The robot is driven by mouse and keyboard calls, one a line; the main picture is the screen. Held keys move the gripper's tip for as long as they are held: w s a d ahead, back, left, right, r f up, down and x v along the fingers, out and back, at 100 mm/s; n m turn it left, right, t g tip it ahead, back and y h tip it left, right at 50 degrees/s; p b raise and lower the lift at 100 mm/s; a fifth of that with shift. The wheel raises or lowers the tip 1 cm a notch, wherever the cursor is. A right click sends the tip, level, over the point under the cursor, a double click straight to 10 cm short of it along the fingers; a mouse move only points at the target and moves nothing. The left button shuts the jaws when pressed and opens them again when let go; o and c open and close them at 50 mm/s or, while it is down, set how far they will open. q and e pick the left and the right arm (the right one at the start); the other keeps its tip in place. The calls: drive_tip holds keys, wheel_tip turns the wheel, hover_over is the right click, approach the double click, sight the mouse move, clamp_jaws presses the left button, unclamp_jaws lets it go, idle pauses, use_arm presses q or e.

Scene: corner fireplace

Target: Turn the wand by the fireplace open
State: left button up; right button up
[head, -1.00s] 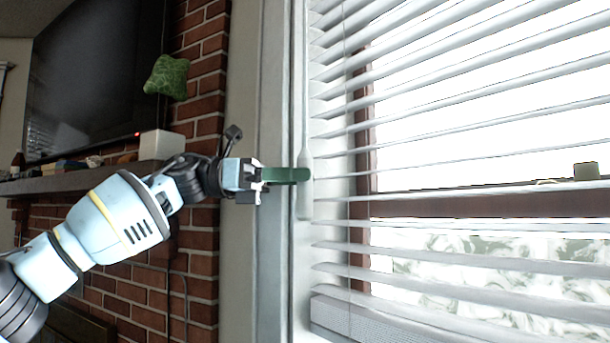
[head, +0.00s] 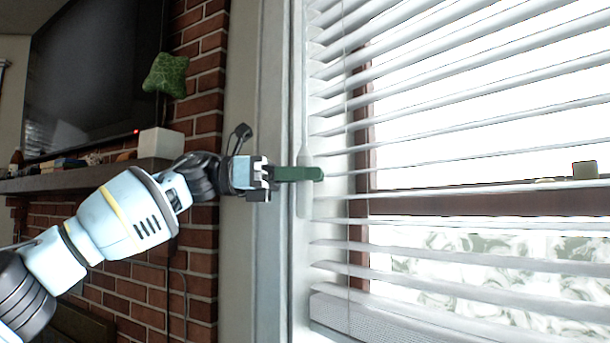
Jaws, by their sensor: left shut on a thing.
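The wand (head: 303,207) is a thin white rod with a thicker lower end, hanging upright at the left edge of the white window blind (head: 440,170). My left gripper (head: 298,174) reaches in from the left, its green fingers lying level across the thicker part of the wand. The fingers are shut on the wand and hide a short piece of it. The blind's slats are tilted, with bright gaps between them. My right gripper is not in view.
A dark television (head: 95,75) hangs above. The window frame (head: 265,270) is close behind my gripper.

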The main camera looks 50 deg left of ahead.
use_arm(q)
drive_tip(key=shift+m+g+h, duration=0.5)
drive_tip(key=shift+m+g, duration=0.1)
drive_tip(key=shift+g, duration=0.1)
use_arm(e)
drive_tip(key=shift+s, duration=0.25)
use_arm(q)
drive_tip(key=o, duration=0.8)
drive_tip(key=shift+o, duration=0.9)
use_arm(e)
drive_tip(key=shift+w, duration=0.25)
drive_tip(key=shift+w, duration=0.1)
use_arm(q)
drive_tip(key=v, duration=0.8)
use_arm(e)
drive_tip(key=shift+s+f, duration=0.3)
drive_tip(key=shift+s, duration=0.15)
use_arm(q)
drive_tip(key=shift+w, duration=0.1)
